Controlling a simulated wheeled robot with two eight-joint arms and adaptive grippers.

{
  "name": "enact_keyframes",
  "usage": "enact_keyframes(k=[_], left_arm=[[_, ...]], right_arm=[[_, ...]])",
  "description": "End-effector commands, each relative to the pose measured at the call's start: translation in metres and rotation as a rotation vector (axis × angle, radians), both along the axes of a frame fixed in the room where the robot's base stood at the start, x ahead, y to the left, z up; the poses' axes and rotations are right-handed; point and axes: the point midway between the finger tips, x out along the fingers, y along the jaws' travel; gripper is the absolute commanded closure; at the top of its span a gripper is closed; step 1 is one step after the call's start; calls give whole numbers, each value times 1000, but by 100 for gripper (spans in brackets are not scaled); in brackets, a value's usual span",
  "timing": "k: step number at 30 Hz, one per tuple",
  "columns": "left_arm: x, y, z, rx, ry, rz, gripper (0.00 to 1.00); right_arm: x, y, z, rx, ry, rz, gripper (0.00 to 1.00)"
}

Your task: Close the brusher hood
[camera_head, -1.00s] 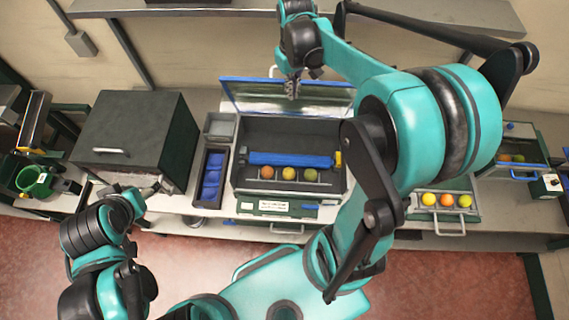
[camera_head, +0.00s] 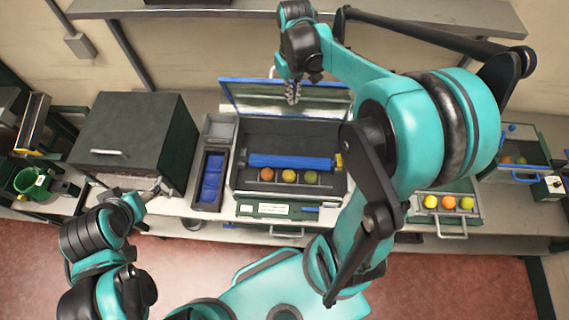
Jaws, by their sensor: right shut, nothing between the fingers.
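The brusher (camera_head: 240,180) is a dark box in the middle of the bench, with a blue roller (camera_head: 290,161) and a row of oranges (camera_head: 289,175) inside. Its hood (camera_head: 245,97), a clear panel with a blue edge, stands raised at the back. My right gripper (camera_head: 293,98) is shut and empty and points down in front of the hood panel, near its top middle. I cannot tell whether it touches the panel. My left gripper (camera_head: 160,190) is low at the left, by the bench front edge, away from the brusher; its fingers are too small to read.
A dark green cabinet (camera_head: 130,130) stands left of the brusher, with a narrow bin of blue items (camera_head: 210,178) between them. A tray of fruit (camera_head: 430,218) sits at the right, partly behind my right arm. A shelf (camera_head: 420,15) runs above the bench.

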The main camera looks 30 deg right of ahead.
Motion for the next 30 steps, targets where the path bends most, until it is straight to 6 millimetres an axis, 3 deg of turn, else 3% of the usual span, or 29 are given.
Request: enact_keyframes(k=[17,30], left_arm=[[0,0,-1,0,0,0,34],[0,0,-17,0,0,0,34]], right_arm=[[0,0,-1,0,0,0,100],[0,0,-20,0,-1,0,100]])
